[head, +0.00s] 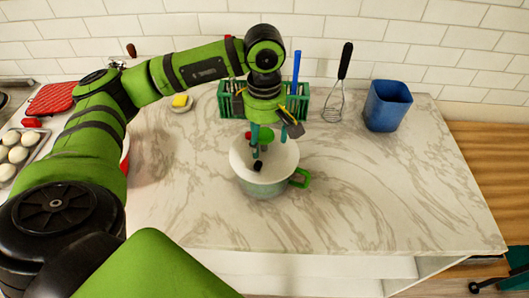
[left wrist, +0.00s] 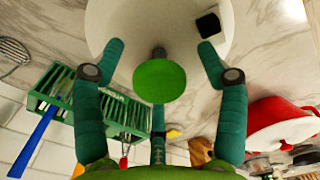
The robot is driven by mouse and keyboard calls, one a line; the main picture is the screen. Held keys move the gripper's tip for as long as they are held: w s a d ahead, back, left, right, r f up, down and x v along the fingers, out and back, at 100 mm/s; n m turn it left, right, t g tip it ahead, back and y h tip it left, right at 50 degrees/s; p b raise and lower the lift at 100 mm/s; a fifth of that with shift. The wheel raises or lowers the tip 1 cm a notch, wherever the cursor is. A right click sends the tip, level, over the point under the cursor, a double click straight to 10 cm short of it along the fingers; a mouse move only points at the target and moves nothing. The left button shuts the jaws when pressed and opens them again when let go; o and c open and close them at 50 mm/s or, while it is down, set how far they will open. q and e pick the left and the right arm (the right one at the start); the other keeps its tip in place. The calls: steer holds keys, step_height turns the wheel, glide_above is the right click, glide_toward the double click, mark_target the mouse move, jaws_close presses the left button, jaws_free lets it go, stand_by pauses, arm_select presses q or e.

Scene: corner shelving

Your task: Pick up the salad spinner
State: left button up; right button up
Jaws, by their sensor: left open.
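The salad spinner (head: 262,187) is a pale green bowl with a white lid, a green side handle and a black square button. It stands upright on the marble counter. In the left wrist view its white lid (left wrist: 185,35) carries a round green knob (left wrist: 160,81). My left gripper (head: 261,150) points down over the lid with its teal fingers open. In the left wrist view the left gripper's fingers (left wrist: 160,75) are spread around the knob, apart from it. Whether the fingertips touch the lid cannot be told. My right gripper is not in view.
A green rack (head: 297,106) stands behind the spinner. A whisk (head: 338,85) and a blue container (head: 387,105) are to its right. A red-and-white pot (left wrist: 280,125) shows in the left wrist view. The counter's front right is clear.

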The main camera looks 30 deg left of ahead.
arm_select(q)
steer(key=shift+f, duration=0.2)
jaws_close()
steer(key=shift+r, duration=0.1)
steer(key=shift+w, duration=0.1)
